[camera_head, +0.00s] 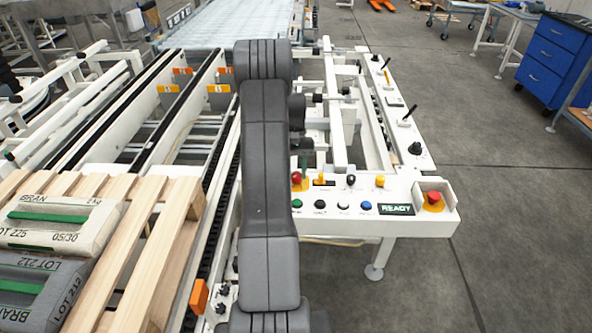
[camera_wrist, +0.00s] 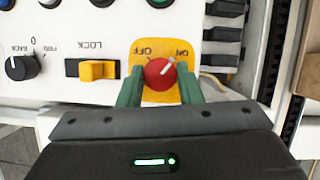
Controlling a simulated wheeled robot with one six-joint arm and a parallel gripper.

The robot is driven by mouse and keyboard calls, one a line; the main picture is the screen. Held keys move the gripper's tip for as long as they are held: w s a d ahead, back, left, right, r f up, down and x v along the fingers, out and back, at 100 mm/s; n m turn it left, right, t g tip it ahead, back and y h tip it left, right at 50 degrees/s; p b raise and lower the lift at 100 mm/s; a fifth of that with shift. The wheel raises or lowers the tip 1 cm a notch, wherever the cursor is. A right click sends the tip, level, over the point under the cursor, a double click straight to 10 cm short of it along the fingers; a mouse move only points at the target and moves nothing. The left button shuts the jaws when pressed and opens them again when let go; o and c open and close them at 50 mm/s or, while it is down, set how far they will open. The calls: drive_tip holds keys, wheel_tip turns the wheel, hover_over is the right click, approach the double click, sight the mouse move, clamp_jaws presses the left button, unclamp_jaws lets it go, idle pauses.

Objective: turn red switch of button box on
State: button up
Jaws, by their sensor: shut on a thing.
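The red switch (camera_wrist: 159,73) is a round knob on a yellow plate (camera_wrist: 160,97) marked OFF and ON; the lettering appears upside down in the wrist view. Its white pointer line slants up and right, toward the ON side. My gripper (camera_wrist: 160,80) has its green fingers on either side of the knob and is shut on it. In the head view the red switch (camera_head: 297,177) shows just right of my arm, on the white button box (camera_head: 408,192). My arm hides most of my gripper there.
The yellow LOCK switch (camera_wrist: 98,71) and a black knob (camera_wrist: 18,68) sit beside the red switch. The box also has several push buttons, a READY display (camera_head: 397,209) and a red emergency stop (camera_head: 433,200). A pallet (camera_head: 150,250) with bags stands left. Open floor lies right.

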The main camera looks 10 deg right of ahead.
drive_tip(key=shift+m, duration=0.6)
drive_tip(key=shift+y, duration=0.3)
drive_tip(key=o, duration=1)
drive_tip(key=v, duration=1.4)
drive_tip(key=shift+s, duration=0.15)
